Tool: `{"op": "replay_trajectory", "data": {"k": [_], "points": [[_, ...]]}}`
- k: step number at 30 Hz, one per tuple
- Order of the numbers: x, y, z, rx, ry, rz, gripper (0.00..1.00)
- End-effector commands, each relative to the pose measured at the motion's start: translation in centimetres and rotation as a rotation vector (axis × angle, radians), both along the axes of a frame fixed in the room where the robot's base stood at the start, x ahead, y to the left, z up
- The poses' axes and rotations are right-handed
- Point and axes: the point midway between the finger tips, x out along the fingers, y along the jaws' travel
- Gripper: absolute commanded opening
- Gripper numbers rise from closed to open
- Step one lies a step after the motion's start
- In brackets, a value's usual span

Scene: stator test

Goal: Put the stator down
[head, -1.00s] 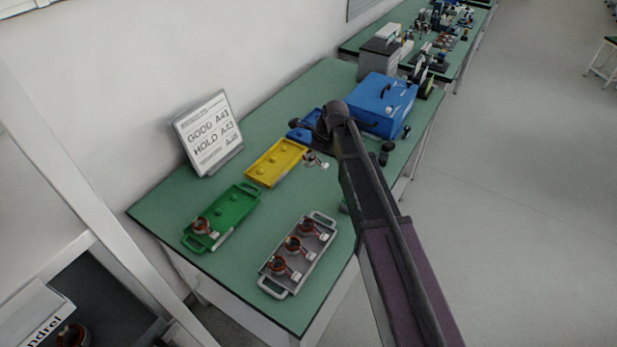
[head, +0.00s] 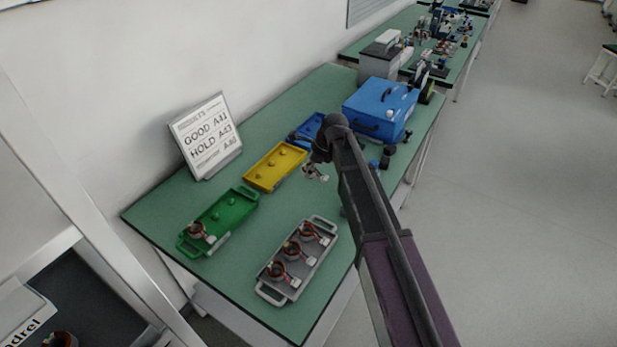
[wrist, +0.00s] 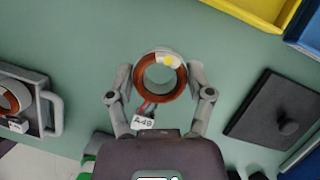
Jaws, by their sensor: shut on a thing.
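My gripper (wrist: 160,82) is shut on a stator (wrist: 141,88), a copper-wound ring with a pale rim, a yellow mark and a tag reading A49. Its fingers sit on either side of the ring. In the head view my gripper (head: 316,158) and the stator (head: 314,173) are right of the yellow tray (head: 262,188), over green tabletop; the arm hides part of them. I cannot tell the height of the stator above the table. One stator (head: 196,231) sits in the green tray (head: 238,203). Three stators (head: 291,251) sit in the grey tray (head: 266,291).
The yellow tray looks empty. A blue tray (head: 309,127) behind it is partly hidden. A blue case (head: 378,103) stands at the back. A sign (head: 205,135) reads GOOD and HOLD with codes. A dark plate (wrist: 275,115) lies right of my gripper. Green tabletop (head: 240,270) is clear between trays.

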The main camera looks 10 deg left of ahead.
Motion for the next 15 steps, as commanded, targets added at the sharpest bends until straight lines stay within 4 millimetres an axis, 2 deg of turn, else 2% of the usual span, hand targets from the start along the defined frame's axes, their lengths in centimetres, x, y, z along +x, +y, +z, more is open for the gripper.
{"op": "replay_trajectory", "data": {"k": [9,15], "points": [[0.0,0.0,-2.8,0.000,0.000,0.000,0.10],[0.0,0.0,-3.5,0.000,0.000,0.000,0.10]]}}
